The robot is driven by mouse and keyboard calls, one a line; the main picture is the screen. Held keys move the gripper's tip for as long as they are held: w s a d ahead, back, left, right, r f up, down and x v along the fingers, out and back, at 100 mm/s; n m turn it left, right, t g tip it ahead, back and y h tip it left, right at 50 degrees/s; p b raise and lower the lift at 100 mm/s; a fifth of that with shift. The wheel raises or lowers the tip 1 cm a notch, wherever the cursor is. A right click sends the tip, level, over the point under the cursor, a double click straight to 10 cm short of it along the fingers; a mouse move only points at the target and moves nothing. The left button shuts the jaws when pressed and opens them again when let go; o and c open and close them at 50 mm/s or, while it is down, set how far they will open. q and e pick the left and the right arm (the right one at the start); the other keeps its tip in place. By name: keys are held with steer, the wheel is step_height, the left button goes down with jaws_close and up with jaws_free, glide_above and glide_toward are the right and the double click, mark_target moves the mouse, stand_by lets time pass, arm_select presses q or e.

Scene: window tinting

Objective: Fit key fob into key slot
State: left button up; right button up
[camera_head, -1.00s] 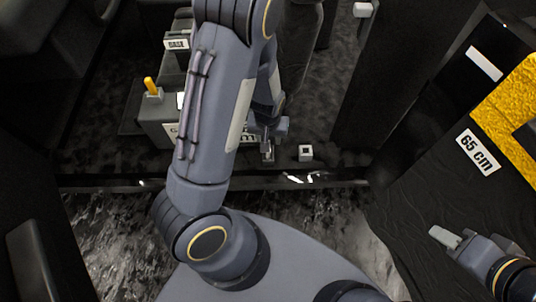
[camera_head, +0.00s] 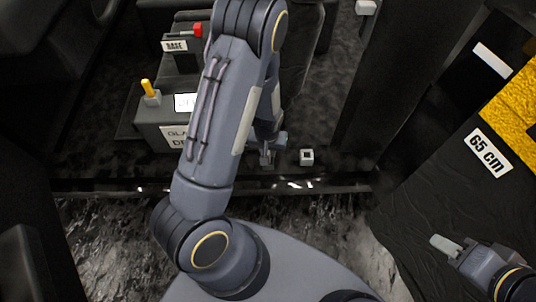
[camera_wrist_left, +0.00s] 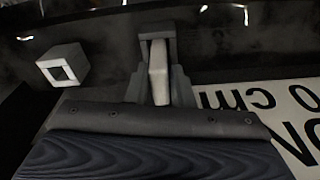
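My left gripper (camera_head: 267,159) points down at the car's sill, just left of the key slot. The key slot (camera_head: 307,157) is a small pale square block with a dark square opening; in the left wrist view it stands at the upper left (camera_wrist_left: 62,65), apart from the fingers. In that view the left gripper (camera_wrist_left: 158,65) has its grey fingers on both sides of a pale, narrow piece, apparently the key fob (camera_wrist_left: 159,75). Its far end is hard to make out. My right gripper (camera_head: 446,246) is off at the lower right, away from the slot; its finger gap is unclear.
A grey box with a white label (camera_head: 172,137) and a yellow lever (camera_head: 147,88) stands left of my left arm. A "BASE" unit (camera_head: 175,45) with a red knob is behind it. At right is a dark panel with a "65 cm" label (camera_head: 488,152).

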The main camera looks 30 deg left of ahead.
arm_select(q)
jaws_close()
